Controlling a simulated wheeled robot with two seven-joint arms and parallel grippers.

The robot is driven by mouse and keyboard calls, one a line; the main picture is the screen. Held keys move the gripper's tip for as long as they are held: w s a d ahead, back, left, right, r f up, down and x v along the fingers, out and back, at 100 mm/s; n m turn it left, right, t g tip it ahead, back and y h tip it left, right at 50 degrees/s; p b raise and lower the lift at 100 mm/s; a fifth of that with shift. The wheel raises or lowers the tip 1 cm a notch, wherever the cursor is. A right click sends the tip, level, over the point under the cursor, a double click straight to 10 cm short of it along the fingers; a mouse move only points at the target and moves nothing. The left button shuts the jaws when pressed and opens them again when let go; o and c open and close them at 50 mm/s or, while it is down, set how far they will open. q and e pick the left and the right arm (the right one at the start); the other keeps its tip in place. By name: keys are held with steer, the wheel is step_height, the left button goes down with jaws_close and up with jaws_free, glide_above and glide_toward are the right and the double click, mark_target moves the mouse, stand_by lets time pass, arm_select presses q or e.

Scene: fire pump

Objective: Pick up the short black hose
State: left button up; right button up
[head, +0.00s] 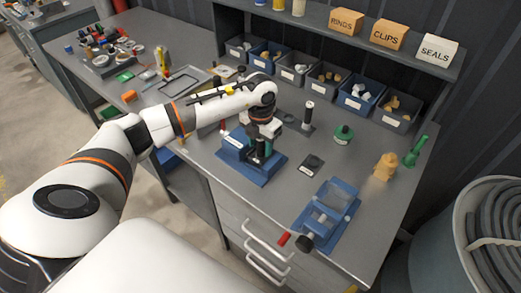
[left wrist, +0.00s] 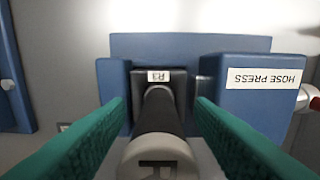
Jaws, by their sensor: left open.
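In the left wrist view a black hose (left wrist: 158,112) with a pale, marked end cap (left wrist: 158,157) stands in the blue hose press (left wrist: 262,98), in front of a dark block tagged "R3" (left wrist: 158,75). My left gripper's green fingers (left wrist: 160,130) are open, one on each side of the hose, with visible gaps. In the head view my left gripper (head: 261,151) points down over the blue press (head: 262,177) and mostly hides the hose. Another upright black piece with pale ends (head: 308,114) stands behind, to the right. My right gripper is not in view.
A blue clamp fixture (head: 327,213) with a red handle sits at the front right. A green round item (head: 343,134), a brass fitting (head: 385,167) and a green nozzle (head: 415,151) stand on the right. Blue and grey bins (head: 295,77) line the back below a shelf.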

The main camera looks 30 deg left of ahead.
arm_select(q)
steer(key=shift+f, duration=0.1)
steer(key=shift+c, duration=0.4)
jaws_close()
